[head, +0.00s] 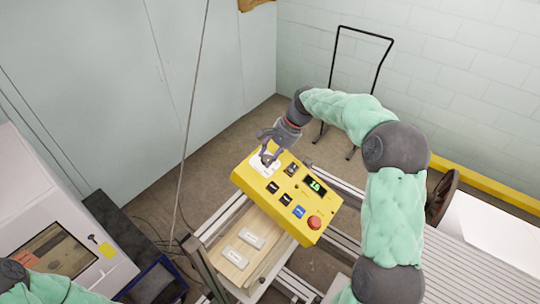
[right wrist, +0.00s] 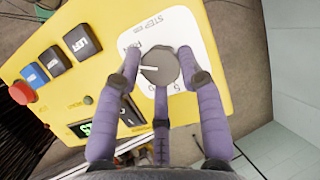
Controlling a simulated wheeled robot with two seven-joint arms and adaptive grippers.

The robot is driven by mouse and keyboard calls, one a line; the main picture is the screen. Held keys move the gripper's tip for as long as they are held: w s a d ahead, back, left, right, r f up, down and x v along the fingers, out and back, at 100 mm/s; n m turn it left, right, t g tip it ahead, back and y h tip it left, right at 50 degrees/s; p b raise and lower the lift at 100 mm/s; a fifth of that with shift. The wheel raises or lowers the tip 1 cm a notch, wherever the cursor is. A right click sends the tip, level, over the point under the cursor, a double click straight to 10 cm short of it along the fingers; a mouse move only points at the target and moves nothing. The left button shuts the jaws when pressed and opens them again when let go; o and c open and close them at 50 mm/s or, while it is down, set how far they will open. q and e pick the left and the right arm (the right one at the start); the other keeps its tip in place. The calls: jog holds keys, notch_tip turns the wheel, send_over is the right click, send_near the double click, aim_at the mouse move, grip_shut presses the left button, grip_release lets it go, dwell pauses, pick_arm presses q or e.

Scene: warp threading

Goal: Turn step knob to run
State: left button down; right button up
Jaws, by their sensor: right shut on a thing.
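The yellow control box (head: 262,188) stands in the middle of the head view. The grey step knob (right wrist: 160,66) sits on a white label plate (right wrist: 190,22) marked STEP in the right wrist view. Its white pointer line points left in that view, near lettering that seems to read RUN and is partly covered by a finger. My right gripper (head: 268,157) is over the plate's corner of the box. In the right wrist view its purple fingers (right wrist: 163,80) are closed around the knob. My left gripper is outside the views; only part of my left arm shows.
The box also has a green-lit display (head: 315,186), black buttons (head: 272,187), a blue button (head: 299,212) and a red mushroom button (head: 314,222). A wooden tray (head: 226,269) with pale labelled blocks lies below. A thin pole stands left of the box.

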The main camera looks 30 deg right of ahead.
jog(key=shift+s+a+f+m+t, duration=0.1)
jog(key=shift+m+t, duration=0.1)
jog(key=shift+m, duration=0.55)
jog(key=shift+s+a+f+m+t, duration=0.1)
jog(key=shift+m+t, duration=0.1)
jog(key=shift+m, duration=0.55)
jog(key=shift+y, duration=0.3)
jog(key=shift+w, duration=0.1)
jog(key=o, duration=1.1)
jog(key=shift+r, duration=0.1)
jog(key=shift+a, duration=0.1)
jog(key=shift+r, duration=0.1)
jog(key=shift+d+r, duration=0.2)
jog(key=shift+d, duration=0.1)
jog(key=v, duration=1.1)
jog(key=shift+r, duration=0.2)
jog(key=shift+a, duration=0.1)
